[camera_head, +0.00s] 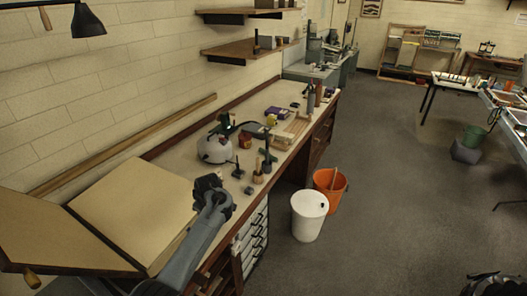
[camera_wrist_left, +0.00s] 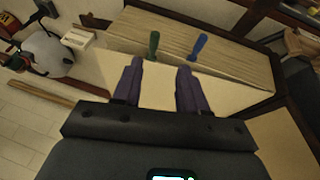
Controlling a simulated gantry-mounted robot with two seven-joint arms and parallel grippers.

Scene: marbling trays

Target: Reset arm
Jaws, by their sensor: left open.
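My left arm reaches in from the bottom of the head view, and its dark end (camera_head: 210,186) is over the front of the workbench (camera_head: 180,160). In the left wrist view the two purple fingers of my left gripper (camera_wrist_left: 161,66) stand apart with nothing between them. Beyond the fingers are a green-handled tool (camera_wrist_left: 153,45) and a blue-handled tool (camera_wrist_left: 199,46) by a pale wooden surface. A dark part at the head view's lower right corner is too cut off to identify; I cannot make out my right gripper.
A rounded white device (camera_head: 215,149) and small tools stand on the bench. A large pale board (camera_head: 135,205) lies at its left end. A white bucket (camera_head: 309,217) and an orange bucket (camera_head: 340,185) stand on the floor. The floor in the middle is clear.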

